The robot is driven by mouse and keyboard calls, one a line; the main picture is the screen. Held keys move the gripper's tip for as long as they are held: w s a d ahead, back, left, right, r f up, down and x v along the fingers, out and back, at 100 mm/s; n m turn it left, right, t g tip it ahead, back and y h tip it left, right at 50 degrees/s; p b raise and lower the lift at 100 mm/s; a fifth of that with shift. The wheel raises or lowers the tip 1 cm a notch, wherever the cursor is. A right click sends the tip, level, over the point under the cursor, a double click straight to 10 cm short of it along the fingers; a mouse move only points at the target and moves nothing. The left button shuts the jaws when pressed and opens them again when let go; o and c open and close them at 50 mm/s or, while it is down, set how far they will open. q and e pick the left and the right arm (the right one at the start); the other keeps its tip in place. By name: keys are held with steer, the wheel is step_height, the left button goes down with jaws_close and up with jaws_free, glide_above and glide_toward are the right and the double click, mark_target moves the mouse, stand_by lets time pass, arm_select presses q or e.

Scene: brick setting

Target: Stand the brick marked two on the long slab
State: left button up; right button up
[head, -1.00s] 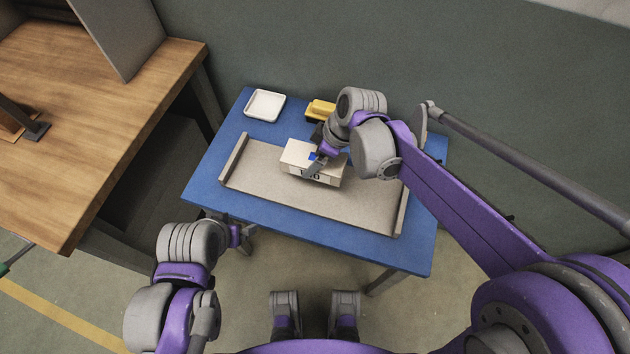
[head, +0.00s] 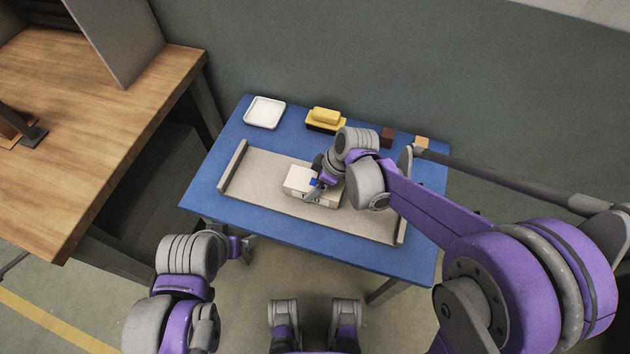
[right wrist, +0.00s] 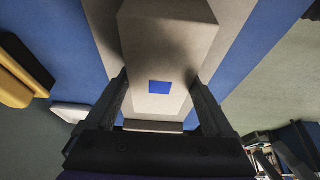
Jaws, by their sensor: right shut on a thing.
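The long slab (head: 255,178) is a beige plank with a raised strip at each end, on the blue table (head: 205,190). My right gripper (head: 316,190) is shut on a pale brick (head: 298,180) over the middle of the slab. The brick is level, with its long side roughly along the slab; its marking is too small to read now. I cannot tell whether it touches the slab. In the right wrist view the brick (right wrist: 168,35) sits between both fingers, with a blue patch on its face. My left gripper (head: 246,246) hangs in front of the table, apart from everything; its opening is unclear.
A white tray (head: 265,112) stands at the table's back left. A yellow block on a dark base (head: 325,120) is right of it. A dark red block (head: 387,137) and a tan block (head: 421,142) lie at the back right. A wooden bench (head: 120,95) stands left.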

steer(key=o, duration=1.6)
steer(key=shift+c, duration=0.2)
steer(key=shift+r, duration=0.25)
steer(key=p+v, duration=0.2)
steer(key=v, duration=1)
steer(key=s+d+f+m+t+h, duration=0.3)
steer(key=s+d+m+h, duration=0.1)
steer(key=s+d+m, duration=0.9)
steer(key=s+m, duration=0.1)
steer(key=s, duration=0.2)
steer(key=shift+d+t, duration=0.2)
steer(key=shift+t, duration=0.1)
steer(key=shift+r, duration=0.1)
